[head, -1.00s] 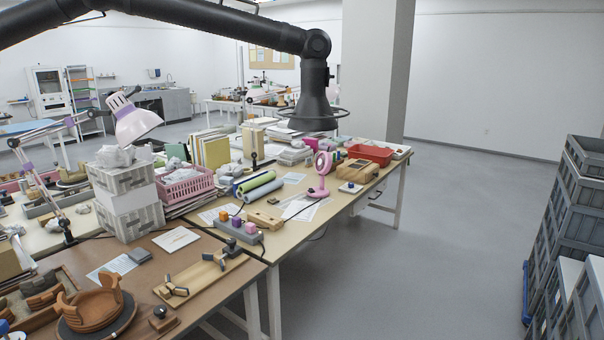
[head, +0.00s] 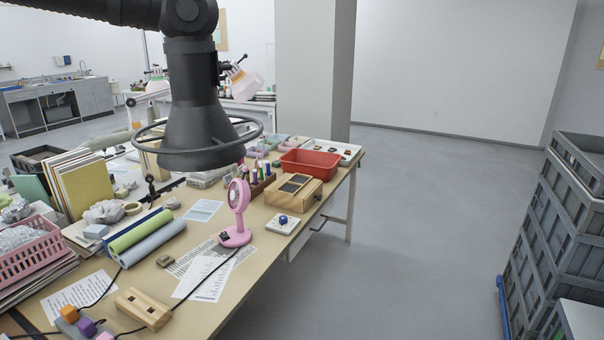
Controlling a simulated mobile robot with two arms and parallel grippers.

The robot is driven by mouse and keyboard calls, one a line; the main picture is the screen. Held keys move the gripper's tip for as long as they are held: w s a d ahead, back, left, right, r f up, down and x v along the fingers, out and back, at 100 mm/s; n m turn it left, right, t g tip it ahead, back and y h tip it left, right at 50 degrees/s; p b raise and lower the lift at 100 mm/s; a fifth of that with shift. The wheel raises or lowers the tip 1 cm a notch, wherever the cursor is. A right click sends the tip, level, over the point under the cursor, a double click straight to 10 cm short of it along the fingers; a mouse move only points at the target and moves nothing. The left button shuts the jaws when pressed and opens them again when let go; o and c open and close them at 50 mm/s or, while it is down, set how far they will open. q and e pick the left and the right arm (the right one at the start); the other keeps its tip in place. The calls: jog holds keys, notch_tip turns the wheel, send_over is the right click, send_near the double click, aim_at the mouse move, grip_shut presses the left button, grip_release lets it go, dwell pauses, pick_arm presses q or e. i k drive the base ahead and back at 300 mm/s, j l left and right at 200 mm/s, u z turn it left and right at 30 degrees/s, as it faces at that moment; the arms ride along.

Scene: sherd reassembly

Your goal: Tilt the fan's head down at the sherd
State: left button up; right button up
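The pink fan (head: 238,196) stands on the tan worktable in the middle of the head view. Its round head is upright on a thin stem above a pink base (head: 235,237). A small brownish piece (head: 165,260) lies on the table to the left of the fan, at the edge of some printed sheets; I cannot tell whether it is the sherd. Neither of my grippers shows.
Nearby are a wooden box (head: 293,190), red tray (head: 310,163), rolled mats (head: 150,240), slotted wooden block (head: 143,308) and a cord. Floor is open at right; grey crates (head: 540,240) stand there.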

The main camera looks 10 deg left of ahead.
aim_at(239, 186)
jog(key=i+l+z, duration=0.1)
jog(key=i+z, duration=0.15)
jog(key=i, duration=0.3)
jog(key=i+z, duration=0.25)
jog(key=i, duration=0.3)
jog(key=i+j+z, duration=0.25)
jog(key=i, duration=0.25)
jog(key=i+j+z, duration=0.25)
jog(key=i, duration=0.3)
jog(key=i+l+u, duration=0.35)
jog(key=i, duration=0.15)
jog(key=i+l+u, duration=0.35)
jog(key=i+u, duration=0.1)
jog(key=u, duration=2.75)
